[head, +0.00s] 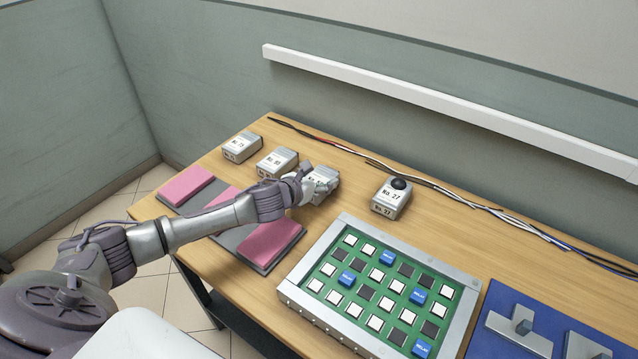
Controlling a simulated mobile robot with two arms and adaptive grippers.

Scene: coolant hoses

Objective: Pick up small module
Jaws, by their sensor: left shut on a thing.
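Several small grey modules with white number labels stand in a row on the wooden table. The first (242,146) is at the far left, the second (278,162) beside it. My left gripper (312,184) is shut on the third module (326,178), and its fingers and wrist cover part of that module and its label. I cannot tell whether this module is touching the table. The module labelled No. 27 (391,199) stands apart to the right, with a black round knob on top. My right gripper is not in view.
A dark mat with pink pads (271,241) lies under my left forearm. A metal-framed green board (343,317) with white, black and blue squares is at the front. A blue mat (497,300) with metal parts is at right. Cables (447,191) run along the back edge.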

